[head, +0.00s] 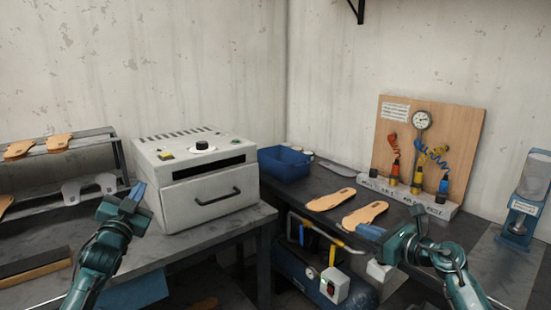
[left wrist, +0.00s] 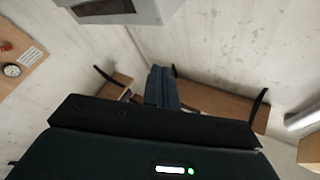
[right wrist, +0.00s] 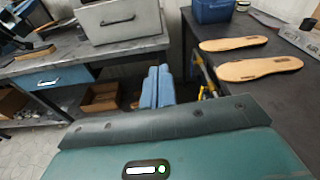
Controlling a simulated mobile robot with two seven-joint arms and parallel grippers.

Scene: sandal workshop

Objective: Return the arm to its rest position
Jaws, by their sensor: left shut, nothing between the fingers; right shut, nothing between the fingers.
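My left gripper (head: 137,191) is raised in front of the left bench, left of the white oven, with its fingers together and empty. In the left wrist view its fingers (left wrist: 161,86) point toward the wall and shelves. My right gripper (head: 371,231) is at the front edge of the dark right bench, just below the nearer tan sole in the picture, shut and empty. In the right wrist view its fingers (right wrist: 157,86) are side by side with nothing between them. Whether it touches the bench cannot be told.
The white oven (head: 211,200) stands on the grey bench. Two soles (head: 331,200) (head: 365,215) lie on the dark bench by a blue bin (head: 284,164). A rack (head: 85,152) holds soles at left. A compressor (head: 300,272) sits below.

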